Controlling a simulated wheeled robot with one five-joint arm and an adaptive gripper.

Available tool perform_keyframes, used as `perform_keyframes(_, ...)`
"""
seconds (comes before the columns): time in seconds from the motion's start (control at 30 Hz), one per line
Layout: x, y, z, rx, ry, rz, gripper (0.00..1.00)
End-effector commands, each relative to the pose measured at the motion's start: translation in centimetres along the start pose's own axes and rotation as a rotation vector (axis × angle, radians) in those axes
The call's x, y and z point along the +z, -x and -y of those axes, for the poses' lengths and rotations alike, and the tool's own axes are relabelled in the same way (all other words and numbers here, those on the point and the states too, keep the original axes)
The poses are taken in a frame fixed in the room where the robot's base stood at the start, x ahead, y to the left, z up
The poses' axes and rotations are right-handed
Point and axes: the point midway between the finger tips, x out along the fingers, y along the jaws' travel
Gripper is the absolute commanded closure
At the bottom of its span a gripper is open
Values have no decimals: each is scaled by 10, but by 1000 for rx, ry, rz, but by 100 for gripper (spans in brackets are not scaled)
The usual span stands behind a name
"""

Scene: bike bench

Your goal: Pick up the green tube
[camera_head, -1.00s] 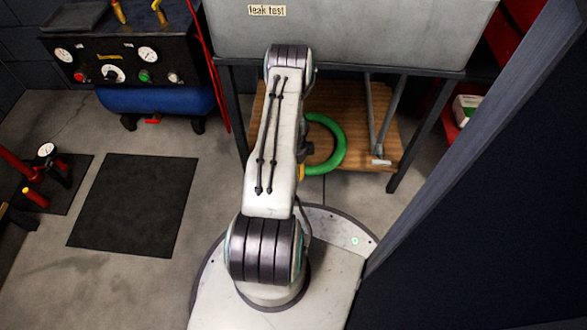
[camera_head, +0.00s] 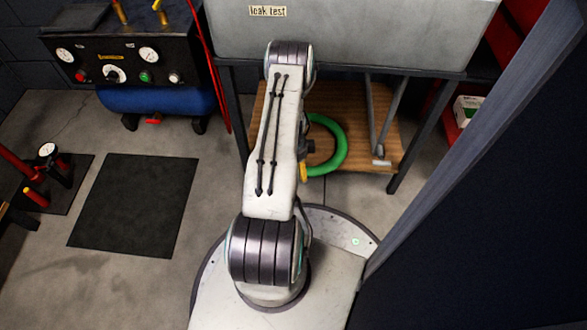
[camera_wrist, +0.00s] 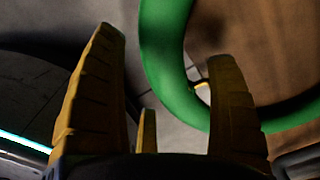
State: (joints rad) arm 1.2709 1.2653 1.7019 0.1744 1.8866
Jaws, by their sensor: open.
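The green tube (camera_head: 341,148) is a thick ring lying on a wooden board under the grey tank, its left part hidden behind my arm. In the wrist view the tube (camera_wrist: 165,50) curves down from the top and passes to the right, beyond the right finger. My gripper (camera_wrist: 168,48) is open, with yellow fingers apart and nothing held between them. The tube's near curve shows in the gap between the fingertips; I cannot tell whether any finger touches it. A small pale valve stem (camera_wrist: 202,86) shows at the ring's inner side. In the head view only a bit of yellow finger shows.
The grey leak test tank (camera_head: 350,35) stands on dark legs above the wooden board (camera_head: 384,128). A grey metal stand rests on the board right of the tube. A dark panel (camera_head: 490,200) fills the right side. Open floor and a black mat (camera_head: 135,203) lie left.

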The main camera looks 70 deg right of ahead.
Motion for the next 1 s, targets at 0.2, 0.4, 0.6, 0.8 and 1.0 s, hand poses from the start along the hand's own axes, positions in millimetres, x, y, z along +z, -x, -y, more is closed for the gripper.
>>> perform_keyframes(0.2,0,36,1,-3,0,1,19)
perform_keyframes(0.4,0,69,1,-3,0,1,19)
perform_keyframes(0.6,0,93,0,-1,0,0,19)
perform_keyframes(0.8,0,105,0,0,1,0,19)
perform_keyframes(1.0,0,108,-1,1,0,0,19)
